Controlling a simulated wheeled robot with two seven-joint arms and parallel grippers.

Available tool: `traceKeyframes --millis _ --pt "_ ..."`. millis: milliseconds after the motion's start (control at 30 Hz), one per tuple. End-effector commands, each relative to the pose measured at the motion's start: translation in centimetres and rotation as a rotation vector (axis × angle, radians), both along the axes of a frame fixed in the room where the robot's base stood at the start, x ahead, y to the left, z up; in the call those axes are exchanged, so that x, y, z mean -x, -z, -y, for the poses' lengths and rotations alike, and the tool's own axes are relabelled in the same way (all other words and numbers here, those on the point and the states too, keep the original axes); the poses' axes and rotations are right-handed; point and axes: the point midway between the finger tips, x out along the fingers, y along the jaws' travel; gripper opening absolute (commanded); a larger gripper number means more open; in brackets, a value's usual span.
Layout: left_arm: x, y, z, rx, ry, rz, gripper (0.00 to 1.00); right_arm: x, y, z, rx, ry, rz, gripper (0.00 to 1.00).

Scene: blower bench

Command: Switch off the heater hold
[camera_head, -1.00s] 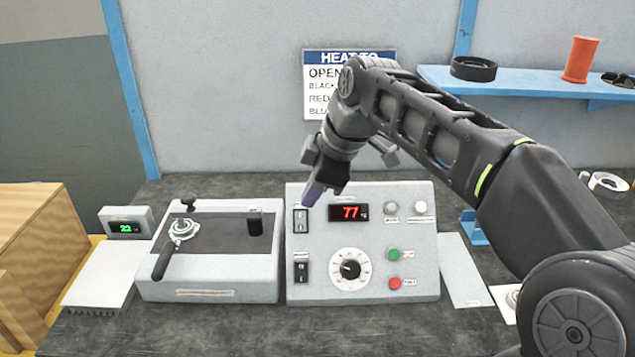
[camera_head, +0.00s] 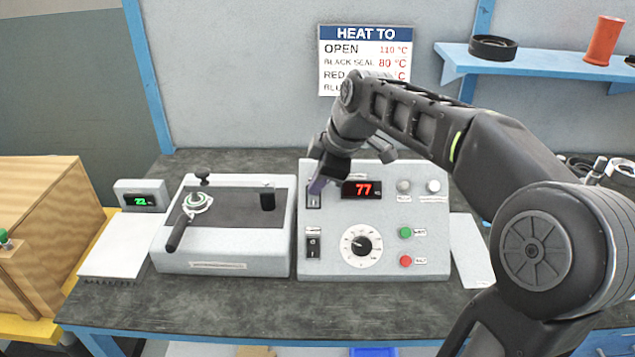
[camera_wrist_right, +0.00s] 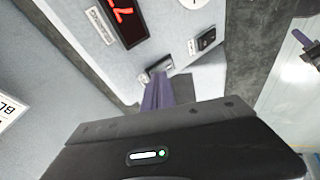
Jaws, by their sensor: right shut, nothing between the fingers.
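The grey control panel (camera_head: 340,270) has a red display (camera_head: 362,189) reading 77. Two black rocker switches sit on its left side, an upper one (camera_head: 313,201) and a lower one (camera_head: 313,246). Their labels are too small to read. My right gripper (camera_head: 318,187) is shut and empty, its purple fingertips at the upper switch and covering part of it. In the right wrist view the fingertips (camera_wrist_right: 160,88) point at this upper switch (camera_wrist_right: 158,66); I cannot tell whether they touch. The lower switch (camera_wrist_right: 207,39) is clear of them. My left gripper is out of view.
The panel also has a dial (camera_head: 361,246), a green button (camera_head: 405,232) and a red button (camera_head: 405,261). A lever fixture (camera_head: 225,262) stands close on the left, beside a small green display (camera_head: 140,200). A "HEAT TO" sign (camera_head: 365,33) hangs behind my right arm.

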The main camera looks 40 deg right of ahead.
Motion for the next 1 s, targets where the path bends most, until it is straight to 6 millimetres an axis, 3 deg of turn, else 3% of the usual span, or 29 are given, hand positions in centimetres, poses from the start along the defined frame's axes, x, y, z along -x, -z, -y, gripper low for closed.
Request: traceKeyframes --millis 1000 --pt "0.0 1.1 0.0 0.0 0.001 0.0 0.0 1.1 0.5 -0.8 -0.001 0.0 -0.001 0.0"
